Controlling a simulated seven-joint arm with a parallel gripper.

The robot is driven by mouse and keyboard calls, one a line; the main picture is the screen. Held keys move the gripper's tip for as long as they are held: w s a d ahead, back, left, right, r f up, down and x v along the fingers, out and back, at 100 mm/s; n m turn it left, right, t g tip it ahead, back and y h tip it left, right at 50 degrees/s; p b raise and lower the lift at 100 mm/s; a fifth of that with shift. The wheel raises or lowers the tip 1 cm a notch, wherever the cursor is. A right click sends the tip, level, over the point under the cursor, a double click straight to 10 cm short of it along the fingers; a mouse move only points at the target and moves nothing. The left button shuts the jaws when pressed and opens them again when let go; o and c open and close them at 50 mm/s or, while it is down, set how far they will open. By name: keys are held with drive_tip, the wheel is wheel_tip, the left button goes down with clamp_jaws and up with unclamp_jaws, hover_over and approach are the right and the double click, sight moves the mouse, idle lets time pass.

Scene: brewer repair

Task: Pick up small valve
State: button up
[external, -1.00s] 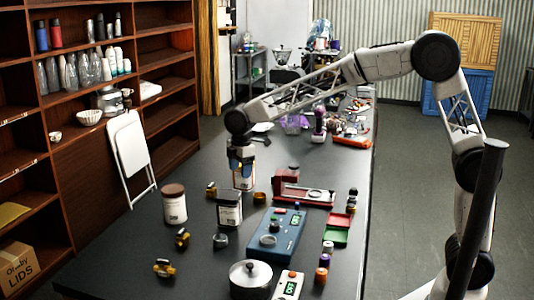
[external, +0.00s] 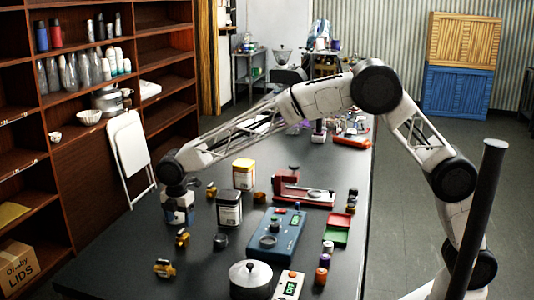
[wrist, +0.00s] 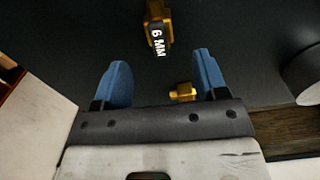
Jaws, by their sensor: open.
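Several small brass valves with dark parts lie on the black table. In the external view one valve (external: 182,237) is just below my gripper (external: 178,218), another valve (external: 163,268) is nearer the front, and another valve (external: 211,189) is farther back. In the wrist view a valve marked "6 MM" (wrist: 157,30) lies beyond my blue fingertips (wrist: 161,60). A second brass piece (wrist: 183,92) shows between the fingers, lower down. The fingers are spread with nothing held. I cannot match the wrist-view valves to the external view with certainty.
A black-lidded canister (external: 229,208) stands right of my gripper, with a yellow-lidded canister (external: 243,174) behind it. A blue device (external: 277,235) and a silver pot (external: 250,278) stand to the right. The table's front left is clear.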

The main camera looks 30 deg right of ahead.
sight(181, 231)
drive_tip(key=shift+f, duration=0.1)
drive_tip(key=shift+f, duration=1.2)
drive_tip(key=shift+f, duration=0.1)
drive_tip(key=shift+w+f, duration=0.1)
drive_tip(key=shift+f, duration=2.4)
drive_tip(key=shift+c, duration=0.3)
drive_tip(key=c, duration=1)
drive_tip(key=shift+r, duration=0.2)
